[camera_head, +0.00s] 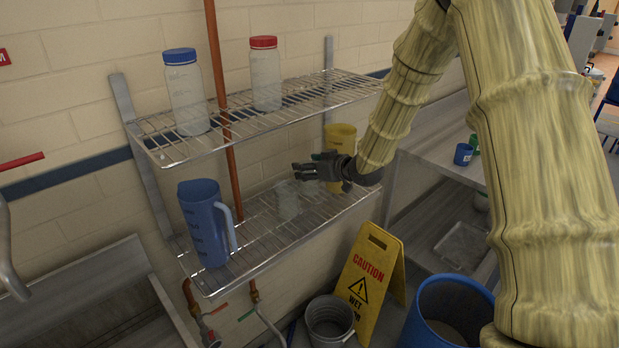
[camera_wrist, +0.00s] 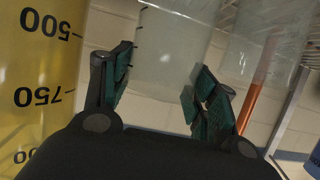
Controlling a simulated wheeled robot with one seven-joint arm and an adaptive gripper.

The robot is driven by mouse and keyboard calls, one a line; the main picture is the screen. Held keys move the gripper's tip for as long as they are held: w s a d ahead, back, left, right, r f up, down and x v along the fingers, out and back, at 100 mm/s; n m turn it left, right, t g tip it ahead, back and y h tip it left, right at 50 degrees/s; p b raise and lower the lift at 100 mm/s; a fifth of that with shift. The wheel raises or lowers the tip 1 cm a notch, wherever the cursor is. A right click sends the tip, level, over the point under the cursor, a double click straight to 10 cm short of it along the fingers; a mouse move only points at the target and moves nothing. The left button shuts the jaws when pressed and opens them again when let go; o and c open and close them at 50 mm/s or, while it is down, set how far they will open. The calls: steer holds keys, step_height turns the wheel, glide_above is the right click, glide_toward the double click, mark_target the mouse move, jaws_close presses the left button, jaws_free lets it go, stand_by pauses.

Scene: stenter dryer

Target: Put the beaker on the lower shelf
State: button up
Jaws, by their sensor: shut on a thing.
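The beaker is clear and faintly marked. In the wrist view the beaker (camera_wrist: 168,45) sits between the two fingers of my gripper (camera_wrist: 160,100), which is shut on it near one end. In the head view my gripper (camera_head: 303,170) reaches left over the right part of the lower shelf (camera_head: 262,250), a wire rack. The held beaker shows only faintly below the fingers there; I cannot tell whether its base touches the wires. A second clear vessel (camera_head: 287,202) stands on this shelf just left of it, and shows behind it in the wrist view (camera_wrist: 262,60).
A yellow jug (camera_head: 340,138) stands close behind my gripper, and a blue jug (camera_head: 207,222) at the shelf's left. Two capped bottles stand on the upper wire shelf (camera_head: 240,119). A red-brown pipe (camera_head: 217,75) runs vertically. A yellow wet-floor sign (camera_head: 369,280) stands below.

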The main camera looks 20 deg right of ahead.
steer(key=shift+s+d+f, duration=0.1)
steer(key=shift+s+f, duration=0.1)
steer(key=shift+s, duration=0.35)
steer(key=shift+w+f+p, duration=0.15)
steer(key=shift+f+p, duration=0.15)
steer(key=shift+f, duration=0.5)
steer(key=shift+w+f+p, duration=0.15)
steer(key=shift+f+p, duration=0.1)
steer(key=shift+f, duration=0.5)
steer(key=shift+s+r, duration=0.25)
steer(key=shift+s, duration=0.05)
steer(key=shift+f, duration=0.1)
steer(key=o, duration=0.8)
steer(key=shift+w+f, duration=0.2)
steer(key=shift+s+r, duration=0.1)
